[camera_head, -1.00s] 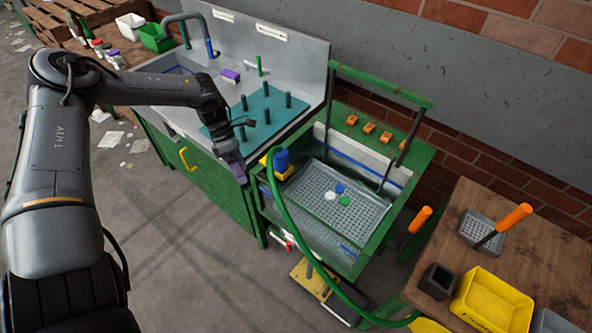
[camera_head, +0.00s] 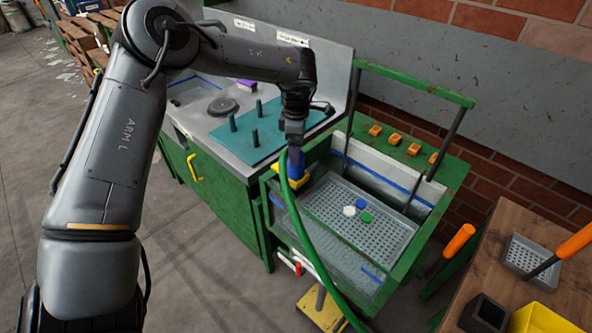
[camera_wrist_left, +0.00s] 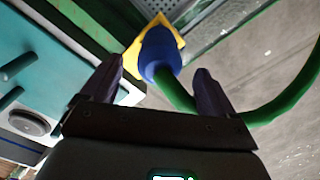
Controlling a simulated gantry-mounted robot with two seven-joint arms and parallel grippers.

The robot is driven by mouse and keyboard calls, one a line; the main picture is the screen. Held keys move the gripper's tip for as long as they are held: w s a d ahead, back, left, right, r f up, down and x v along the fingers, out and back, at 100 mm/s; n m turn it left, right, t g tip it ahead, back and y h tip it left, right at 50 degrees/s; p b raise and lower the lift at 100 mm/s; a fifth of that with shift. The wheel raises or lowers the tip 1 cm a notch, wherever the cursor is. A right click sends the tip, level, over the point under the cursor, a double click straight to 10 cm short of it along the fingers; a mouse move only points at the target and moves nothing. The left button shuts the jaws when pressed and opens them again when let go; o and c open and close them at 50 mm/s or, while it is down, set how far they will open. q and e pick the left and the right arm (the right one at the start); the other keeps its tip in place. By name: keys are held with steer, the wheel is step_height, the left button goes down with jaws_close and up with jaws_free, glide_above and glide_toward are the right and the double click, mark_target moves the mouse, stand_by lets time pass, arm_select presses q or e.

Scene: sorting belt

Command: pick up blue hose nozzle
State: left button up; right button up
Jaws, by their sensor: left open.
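The blue hose nozzle (camera_head: 296,163) stands on a yellow holder (camera_head: 281,180) at the near left corner of the green wash basin, with a green hose running from it. In the left wrist view the nozzle (camera_wrist_left: 160,55) shows ahead, between and just beyond the two fingertips. My left gripper (camera_head: 293,143) is right above the nozzle in the head view, and its dark fingers (camera_wrist_left: 162,78) are apart on either side of it in the wrist view. Whether a finger touches the nozzle I cannot tell. My right gripper is not in view.
The green hose (camera_head: 300,225) loops down the basin's front. A perforated tray (camera_head: 375,230) holds white, blue and green caps. A teal peg board (camera_head: 262,140) lies on the counter to the left. A wooden table (camera_head: 515,275) with a yellow bin stands at right.

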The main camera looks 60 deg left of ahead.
arm_select(q)
steer(key=shift+f+b, duration=0.8)
steer(key=shift+f, duration=2.6)
steer(key=c, duration=1.3)
steer(key=shift+r+p, duration=1.2)
steer(key=shift+r, duration=3.85)
steer(key=o, duration=0.7)
steer(key=shift+c, duration=0.2)
steer(key=c, duration=0.3)
